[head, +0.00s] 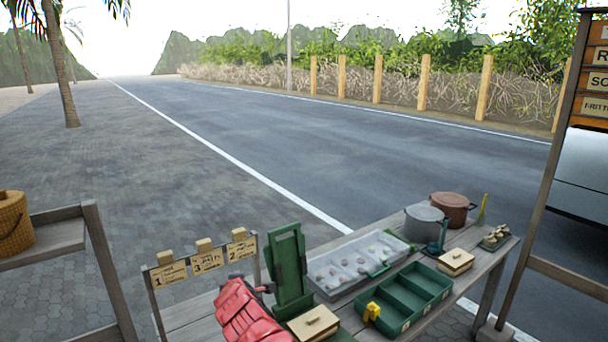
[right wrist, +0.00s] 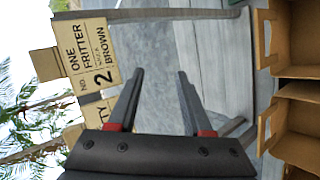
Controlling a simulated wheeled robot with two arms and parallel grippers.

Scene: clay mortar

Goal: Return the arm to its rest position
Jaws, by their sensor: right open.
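My right gripper (right wrist: 160,74) shows in the right wrist view with its two dark fingers apart and nothing between them. A card reading "One fritter brown" (right wrist: 95,55) with a number 2 is just left of the fingers, and the view is turned sideways. Neither gripper can be made out in the head view. No clay mortar can be made out for certain. A grey pot (head: 424,224) and a brown pot (head: 453,207) stand at the table's far end.
The wooden table (head: 482,268) holds a green divided tray (head: 405,300), a grey tray (head: 350,268), a green upright piece (head: 289,262) and a red ridged item (head: 250,315). Brown open boxes (right wrist: 293,135) lie right of the fingers.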

